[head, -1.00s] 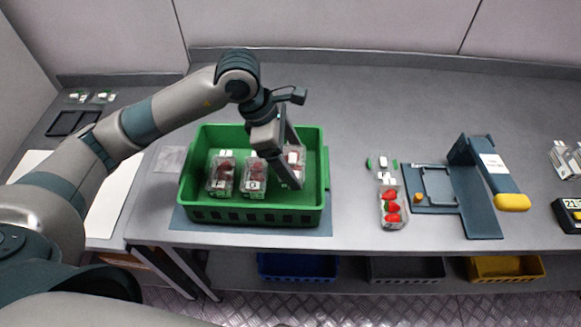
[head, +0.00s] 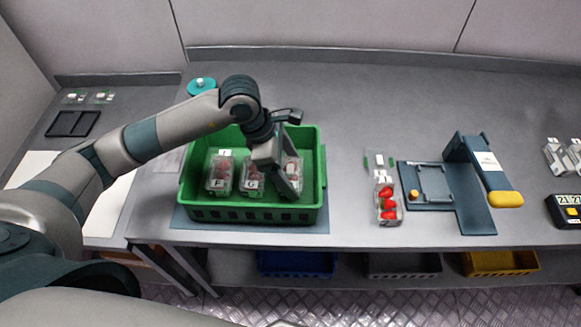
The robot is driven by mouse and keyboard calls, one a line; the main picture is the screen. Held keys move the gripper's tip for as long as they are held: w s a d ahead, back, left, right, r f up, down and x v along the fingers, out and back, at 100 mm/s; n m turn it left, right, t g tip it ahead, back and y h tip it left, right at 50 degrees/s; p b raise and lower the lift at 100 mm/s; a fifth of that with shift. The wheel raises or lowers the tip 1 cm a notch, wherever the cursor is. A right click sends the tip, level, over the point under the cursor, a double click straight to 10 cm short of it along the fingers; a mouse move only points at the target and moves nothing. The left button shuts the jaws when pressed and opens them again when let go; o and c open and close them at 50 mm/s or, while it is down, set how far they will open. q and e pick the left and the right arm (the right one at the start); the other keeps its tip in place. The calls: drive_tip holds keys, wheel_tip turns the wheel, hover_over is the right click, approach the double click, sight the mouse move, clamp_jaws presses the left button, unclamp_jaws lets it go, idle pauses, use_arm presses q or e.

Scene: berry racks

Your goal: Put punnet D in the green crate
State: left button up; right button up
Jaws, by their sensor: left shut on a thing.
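The green crate (head: 322,185) stands on the table, left of centre. Two clear punnets of red berries are inside it: the left one (head: 220,172) is labelled F, and the label of the middle one (head: 251,186) looks like G. My left gripper (head: 291,186) is inside the right part of the crate, pointing down. It is shut on a third punnet (head: 292,166), which is mostly hidden by the fingers. I cannot read a D label on it. I cannot tell whether it touches the crate floor. My right gripper is not in view.
A punnet with red strawberries (head: 388,204) lies on the table right of the crate. Beyond it are a blue-grey press-like device (head: 470,185) with a yellow handle and a black display box (head: 566,211). Blue, grey and yellow bins are below.

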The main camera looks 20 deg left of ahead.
use_arm(q)
drive_tip(key=shift+f, duration=0.1)
drive_tip(key=o, duration=1.1)
drive_tip(key=shift+a+r+b, duration=0.2)
drive_tip(key=shift+r+b, duration=0.1)
drive_tip(key=shift+r, duration=0.25)
drive_tip(key=b+v, duration=0.3)
drive_tip(key=v, duration=0.8)
drive_tip(key=shift+b, duration=0.35)
